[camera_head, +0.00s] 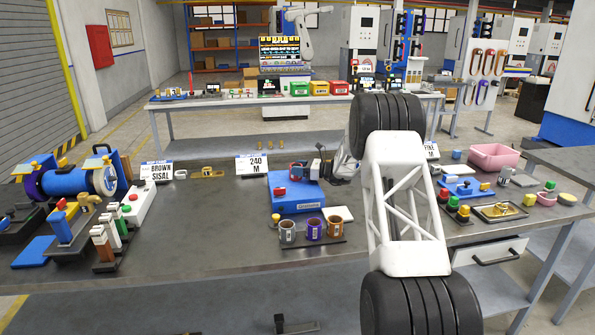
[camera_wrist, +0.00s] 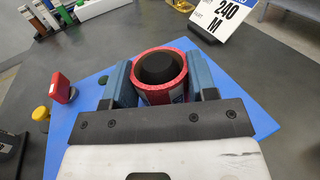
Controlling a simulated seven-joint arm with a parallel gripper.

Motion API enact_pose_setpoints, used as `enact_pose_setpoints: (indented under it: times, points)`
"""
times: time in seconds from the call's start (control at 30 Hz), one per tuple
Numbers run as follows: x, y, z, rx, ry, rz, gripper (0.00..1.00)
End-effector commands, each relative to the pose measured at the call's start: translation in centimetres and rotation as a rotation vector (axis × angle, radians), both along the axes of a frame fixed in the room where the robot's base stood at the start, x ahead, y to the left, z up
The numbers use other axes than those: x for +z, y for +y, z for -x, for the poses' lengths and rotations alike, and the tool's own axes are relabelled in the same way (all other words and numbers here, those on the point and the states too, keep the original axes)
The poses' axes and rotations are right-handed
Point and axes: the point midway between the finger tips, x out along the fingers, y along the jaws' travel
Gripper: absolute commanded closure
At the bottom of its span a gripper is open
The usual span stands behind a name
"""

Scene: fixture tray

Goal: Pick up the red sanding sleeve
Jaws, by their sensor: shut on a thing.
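The red sanding sleeve (camera_wrist: 160,72) is a short cylinder with a bright red rim and a dark centre in the wrist view. I cannot tell if the dark centre is a core or its hollow. My gripper (camera_wrist: 161,80) is shut on it, with one blue finger on each side. The sleeve is above or at a blue base plate (camera_wrist: 85,135); the contact below is hidden. In the head view my gripper (camera_head: 305,170) is small and close over the blue base (camera_head: 298,204), and the sleeve is hard to make out.
Grey, purple and orange cylinders (camera_head: 315,229) stand on a tray in front of the base. A "240 M" sign (camera_head: 253,164) stands behind it. A blue grinder (camera_head: 75,182) is at left. A pink bin (camera_head: 494,157) and small trays are at right.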

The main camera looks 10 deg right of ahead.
Motion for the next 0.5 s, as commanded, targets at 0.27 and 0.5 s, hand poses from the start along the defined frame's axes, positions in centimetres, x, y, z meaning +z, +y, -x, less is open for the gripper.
enact_pose_setpoints:
  times: [0.27,0.5]
  points:
    - [2.3,0.0,0.0,0.000,-0.003,0.001,0.70]
    - [6.4,0.0,0.0,0.000,-0.004,0.001,0.70]
